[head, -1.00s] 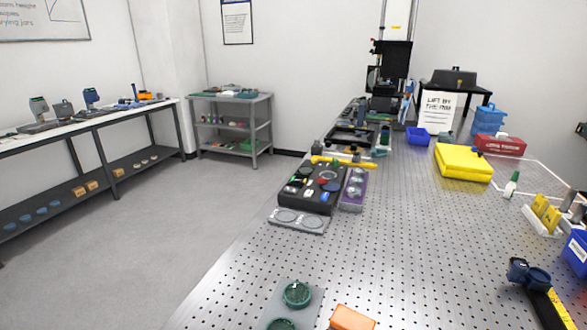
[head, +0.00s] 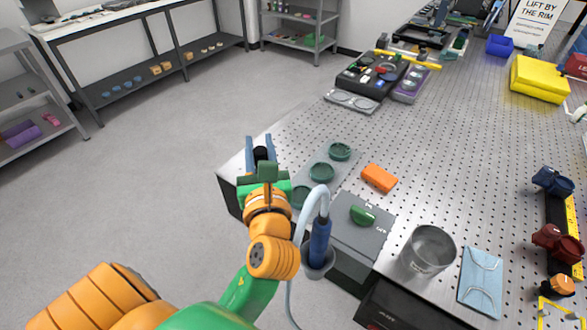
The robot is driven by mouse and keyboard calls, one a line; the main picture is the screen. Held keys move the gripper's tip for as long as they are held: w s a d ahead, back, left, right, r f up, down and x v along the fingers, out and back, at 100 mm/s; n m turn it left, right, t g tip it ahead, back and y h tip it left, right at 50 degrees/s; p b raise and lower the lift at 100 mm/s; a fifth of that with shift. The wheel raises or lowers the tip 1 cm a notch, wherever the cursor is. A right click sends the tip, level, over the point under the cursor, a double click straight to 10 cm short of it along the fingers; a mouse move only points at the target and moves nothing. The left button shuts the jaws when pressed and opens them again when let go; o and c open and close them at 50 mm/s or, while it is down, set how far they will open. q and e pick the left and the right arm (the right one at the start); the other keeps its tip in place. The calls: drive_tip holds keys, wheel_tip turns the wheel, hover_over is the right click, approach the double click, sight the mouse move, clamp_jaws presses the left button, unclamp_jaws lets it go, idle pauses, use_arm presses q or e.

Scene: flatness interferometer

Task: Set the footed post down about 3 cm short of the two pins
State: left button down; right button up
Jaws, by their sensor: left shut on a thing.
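My left gripper (head: 260,141) is at the left edge of the perforated metal table (head: 470,130), with its two blue-grey fingers pointing away from me. I cannot make out the two pins. My right gripper is not in view.
Right of the gripper are a plate with green round cups (head: 340,151), an orange block (head: 379,178) and a grey box with a green knob (head: 362,215). A blue-handled tool (head: 319,243) stands in a holder nearby. A metal beaker (head: 428,250) is further right. The table's middle is clear.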

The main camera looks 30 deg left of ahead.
use_arm(q)
drive_tip(key=w+a+f+b, duration=0.1)
drive_tip(key=w+a+f, duration=0.1)
drive_tip(key=w+f, duration=0.1)
drive_tip(key=w+a+f+b, duration=0.1)
drive_tip(key=w+a+f, duration=0.2)
drive_tip(key=f, duration=0.2)
drive_tip(key=w+a+f+b, duration=0.1)
drive_tip(key=w+a+f, duration=0.1)
drive_tip(key=w+f, duration=0.1)
drive_tip(key=shift+w+a+f, duration=0.25)
drive_tip(key=shift+a+f, duration=0.05)
drive_tip(key=shift+f, duration=0.25)
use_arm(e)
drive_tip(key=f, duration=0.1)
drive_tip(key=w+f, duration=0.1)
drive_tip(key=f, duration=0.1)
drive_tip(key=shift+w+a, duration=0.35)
use_arm(q)
drive_tip(key=shift+f, duration=0.15)
drive_tip(key=c, duration=0.6)
unclamp_jaws()
drive_tip(key=shift+c, duration=0.2)
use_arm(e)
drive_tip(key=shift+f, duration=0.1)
